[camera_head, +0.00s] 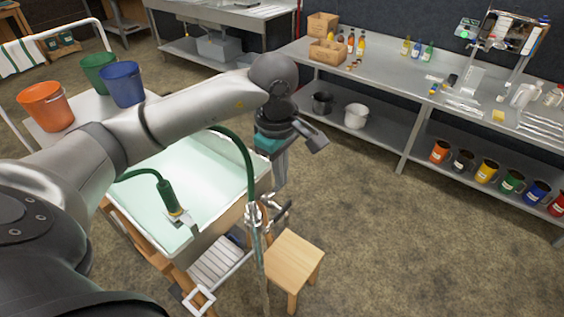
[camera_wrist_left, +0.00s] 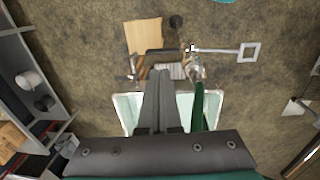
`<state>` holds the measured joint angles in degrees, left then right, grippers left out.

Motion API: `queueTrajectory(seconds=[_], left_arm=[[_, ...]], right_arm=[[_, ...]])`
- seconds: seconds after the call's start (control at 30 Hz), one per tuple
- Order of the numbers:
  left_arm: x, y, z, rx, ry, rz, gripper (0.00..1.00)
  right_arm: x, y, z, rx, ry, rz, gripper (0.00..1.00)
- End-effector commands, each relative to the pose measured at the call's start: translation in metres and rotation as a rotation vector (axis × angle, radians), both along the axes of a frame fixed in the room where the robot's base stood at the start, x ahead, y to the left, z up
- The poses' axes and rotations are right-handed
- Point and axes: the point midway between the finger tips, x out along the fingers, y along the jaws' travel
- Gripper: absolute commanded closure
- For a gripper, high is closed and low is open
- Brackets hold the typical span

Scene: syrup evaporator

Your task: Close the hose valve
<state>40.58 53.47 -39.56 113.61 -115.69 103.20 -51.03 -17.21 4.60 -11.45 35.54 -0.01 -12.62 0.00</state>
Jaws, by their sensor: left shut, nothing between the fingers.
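The green hose (camera_head: 238,150) arcs over the pale tub (camera_head: 240,218) and ends in a green nozzle (camera_head: 168,196) inside it. It joins metal fittings on an upright pipe (camera_head: 256,222) at the tub's near right edge. The valve there (camera_wrist_left: 196,70) is small, and I cannot tell its handle's position. My left gripper (camera_head: 279,187) points down above and just beside these fittings, apart from them as far as I see. In the left wrist view its fingers (camera_wrist_left: 161,73) are together and empty, left of the hose. My right gripper is not in view.
A wooden stool (camera_head: 295,258) stands beside the pipe. A pale square frame (camera_head: 198,300) on a rod sticks out low by the tub. Orange (camera_head: 46,105), green and blue buckets stand at the left. A long metal bench (camera_head: 390,95) runs behind; the floor between is clear.

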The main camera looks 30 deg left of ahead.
Motion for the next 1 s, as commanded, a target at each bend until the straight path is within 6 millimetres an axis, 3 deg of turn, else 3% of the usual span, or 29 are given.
queueTrajectory(seconds=[0.2, 0.4, 0.6, 1.0], left_arm=[[0.002, -0.002, -0.048, -0.004, 0.007, 0.001, 1.00], [0.005, -0.002, -0.077, -0.004, 0.002, 0.000, 1.00], [0.007, -0.002, -0.089, -0.003, 0.000, 0.000, 1.00], [0.007, -0.001, -0.091, -0.003, -0.001, 0.000, 1.00]], right_arm=[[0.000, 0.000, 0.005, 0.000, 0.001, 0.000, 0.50], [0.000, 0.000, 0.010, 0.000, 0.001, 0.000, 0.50], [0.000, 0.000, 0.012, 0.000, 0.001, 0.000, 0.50], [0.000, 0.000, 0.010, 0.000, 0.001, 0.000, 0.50]])
